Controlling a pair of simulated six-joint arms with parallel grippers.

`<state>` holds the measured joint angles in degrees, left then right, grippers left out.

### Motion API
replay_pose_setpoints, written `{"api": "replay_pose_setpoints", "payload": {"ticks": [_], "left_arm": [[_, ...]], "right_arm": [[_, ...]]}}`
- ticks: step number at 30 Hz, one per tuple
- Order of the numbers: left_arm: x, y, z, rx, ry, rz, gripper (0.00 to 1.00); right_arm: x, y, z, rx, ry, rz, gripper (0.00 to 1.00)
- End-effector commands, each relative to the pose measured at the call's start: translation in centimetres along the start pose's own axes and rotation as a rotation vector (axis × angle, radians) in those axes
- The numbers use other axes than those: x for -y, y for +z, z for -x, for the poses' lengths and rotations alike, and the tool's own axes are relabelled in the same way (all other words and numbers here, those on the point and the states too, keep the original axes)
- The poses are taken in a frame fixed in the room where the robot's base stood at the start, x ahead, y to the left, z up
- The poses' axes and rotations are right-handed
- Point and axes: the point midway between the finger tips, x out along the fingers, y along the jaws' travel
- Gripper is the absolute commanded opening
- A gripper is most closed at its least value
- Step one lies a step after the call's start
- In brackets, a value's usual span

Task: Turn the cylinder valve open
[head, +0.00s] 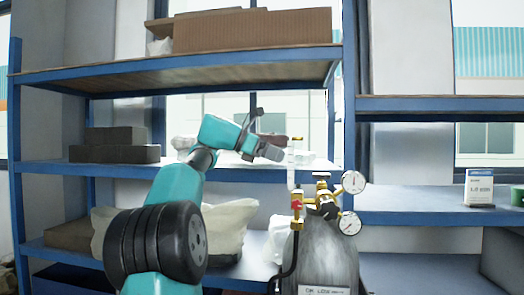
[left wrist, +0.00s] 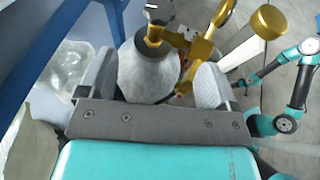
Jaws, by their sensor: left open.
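The grey gas cylinder (head: 320,262) stands upright at the lower middle of the head view, with a brass valve (head: 323,190) and two round gauges (head: 353,182) on top. My left gripper (head: 270,151) is up and to the left of the valve, apart from it in the head view. In the left wrist view its two grey fingers (left wrist: 152,78) are spread wide. The rounded cylinder top (left wrist: 148,76) and brass fittings (left wrist: 200,48) show between and beyond them, with nothing gripped. A teal arm, seemingly my right one, shows at the right there; its gripper's state is unclear.
Blue-framed shelves stand behind, holding a cardboard box (head: 252,30), dark blocks (head: 115,145) and pale sacks (head: 225,225). A white upright tube with a brass tip (head: 291,168) rises beside the valve. A small white box (head: 479,187) sits on the right shelf.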

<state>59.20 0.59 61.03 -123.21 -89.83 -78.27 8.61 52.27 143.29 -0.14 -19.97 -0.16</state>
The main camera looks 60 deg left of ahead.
Motion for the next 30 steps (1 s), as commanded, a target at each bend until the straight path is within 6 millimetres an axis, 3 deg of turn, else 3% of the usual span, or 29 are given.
{"api": "replay_pose_setpoints", "payload": {"ticks": [4, 10, 23, 30], "left_arm": [[-0.1, -0.1, 2.1, -0.001, 0.004, 0.001, 0.85], [0.0, 0.0, 3.4, -0.001, 0.0, 0.0, 0.85], [0.0, -0.1, 3.5, 0.006, -0.004, 0.0, 0.84], [-0.1, -1.5, 2.5, 0.106, -0.036, -0.008, 0.84]], "right_arm": [[0.0, 0.0, 0.0, 0.0, 0.0, 0.0, 0.43], [0.0, 0.0, 0.0, 0.0, 0.0, 0.0, 0.43], [0.0, 0.0, 0.0, 0.0, 0.0, 0.0, 0.43], [0.0, 0.0, 0.0, 0.0, 0.0, 0.0, 0.43]]}}
